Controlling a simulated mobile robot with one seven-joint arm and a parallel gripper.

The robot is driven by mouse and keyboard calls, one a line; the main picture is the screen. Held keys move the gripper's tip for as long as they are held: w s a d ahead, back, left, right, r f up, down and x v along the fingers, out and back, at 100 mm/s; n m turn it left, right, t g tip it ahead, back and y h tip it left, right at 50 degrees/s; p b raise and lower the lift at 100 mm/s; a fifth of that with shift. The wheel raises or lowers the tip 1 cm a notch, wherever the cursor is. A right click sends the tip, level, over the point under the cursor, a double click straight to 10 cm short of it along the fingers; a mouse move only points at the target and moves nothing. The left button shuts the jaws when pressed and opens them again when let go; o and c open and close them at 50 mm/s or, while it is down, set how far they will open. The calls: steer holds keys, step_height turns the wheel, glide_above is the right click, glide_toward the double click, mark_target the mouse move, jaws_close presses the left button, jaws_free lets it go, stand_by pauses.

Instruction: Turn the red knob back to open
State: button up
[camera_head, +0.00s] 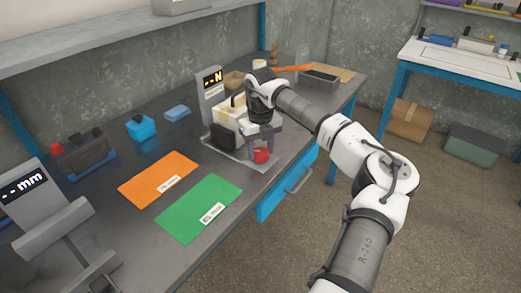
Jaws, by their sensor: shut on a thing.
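The red knob (261,155) shows at the front of a bench device (227,125) with a grey upright and a display ending in "N". My gripper (262,143) points down over the knob, with its purple-grey fingers on either side of it. It is shut on the red knob. The arm comes in from the lower right and hides part of the device. The knob's turn angle is too small to tell.
An orange mat (158,179) and a green mat (199,209) lie on the dark bench left of the device. A grey gauge (40,205) reading "mm" stands at the lower left.

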steer(key=n, duration=0.3)
steer(key=shift+n, duration=0.3)
steer(key=n, duration=0.3)
steer(key=shift+w+n, duration=0.1)
steer(key=shift+n, duration=0.2)
steer(key=n, duration=0.3)
steer(key=shift+n, duration=0.4)
steer(key=n, duration=0.4)
steer(key=shift+r, duration=0.1)
steer(key=n+p, duration=0.1)
steer(key=n, duration=0.6)
steer(key=shift+n, duration=0.4)
steer(key=n, duration=0.3)
steer(key=shift+p, duration=0.35)
steer(key=shift+n, duration=2.1)
